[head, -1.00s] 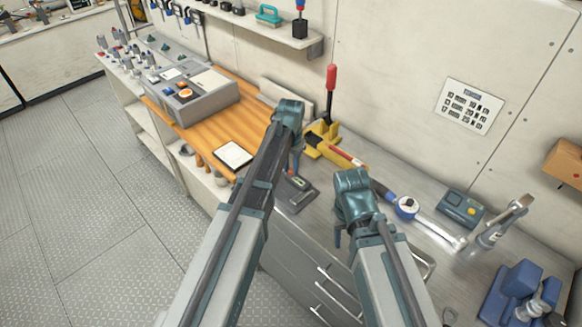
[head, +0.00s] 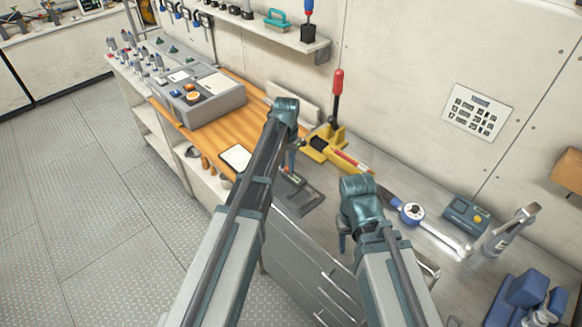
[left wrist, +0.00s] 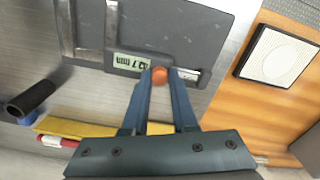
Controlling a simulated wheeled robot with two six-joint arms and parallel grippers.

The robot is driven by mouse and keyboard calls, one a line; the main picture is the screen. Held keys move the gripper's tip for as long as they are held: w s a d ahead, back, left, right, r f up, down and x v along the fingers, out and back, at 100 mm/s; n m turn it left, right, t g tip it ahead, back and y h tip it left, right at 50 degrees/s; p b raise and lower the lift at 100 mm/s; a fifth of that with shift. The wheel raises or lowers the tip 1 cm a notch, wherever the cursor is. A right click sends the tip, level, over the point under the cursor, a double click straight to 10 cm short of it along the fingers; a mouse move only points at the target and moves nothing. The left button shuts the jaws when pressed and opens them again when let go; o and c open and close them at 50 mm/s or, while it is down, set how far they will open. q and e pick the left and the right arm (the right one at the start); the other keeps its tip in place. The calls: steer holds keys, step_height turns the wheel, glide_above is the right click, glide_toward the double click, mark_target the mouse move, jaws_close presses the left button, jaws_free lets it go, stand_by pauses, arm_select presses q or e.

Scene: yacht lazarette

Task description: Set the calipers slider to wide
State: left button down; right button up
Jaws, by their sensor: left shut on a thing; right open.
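The calipers (head: 306,196) are a dark grey flat tool on the metal worktop, partly hidden by my left arm. In the left wrist view the calipers (left wrist: 195,28) show metal jaws on the left and a small display (left wrist: 131,63), whose reading I cannot make out surely. Beside the display is the slider's orange knob (left wrist: 160,75). My left gripper (head: 291,168) is shut on this knob, with its fingers (left wrist: 160,82) on either side of it. My right gripper (head: 343,240) is open and empty above the worktop, right of the calipers.
A yellow tool with a red handle (head: 338,90) stands behind the calipers. A torque wrench (head: 413,213) and a blue-grey device (head: 466,213) lie to the right. A white tile (head: 236,157) is on the wooden section to the left. A grey box (head: 200,98) stands farther left.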

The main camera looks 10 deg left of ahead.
arm_select(q)
steer(key=c, duration=0.7)
jaws_free()
steer(key=shift+r, duration=0.15)
arm_select(e)
steer(key=shift+r, duration=0.15)
arm_select(q)
step_height(320, 180, up, 14)
steer(key=p, duration=1.4)
steer(key=shift+f, duration=0.2)
arm_select(e)
step_height(320, 180, up, 14)
steer(key=shift+f, duration=0.25)
arm_select(q)
steer(key=s+d+f+b, duration=0.3)
steer(key=s, duration=0.5)
steer(key=s+d+f+b, duration=0.4)
steer(key=s, duration=0.4)
steer(key=s+d+f+y+b, duration=0.1)
steer(key=s+d+f+b, duration=0.2)
steer(key=s, duration=0.6)
steer(key=shift+d+f+m+b, duration=0.2)
steer(key=shift+d+m+b, duration=0.1)
steer(key=shift+d, duration=0.3)
arm_select(e)
step_height(320, 180, down, 10)
steer(key=shift+f, duration=0.25)
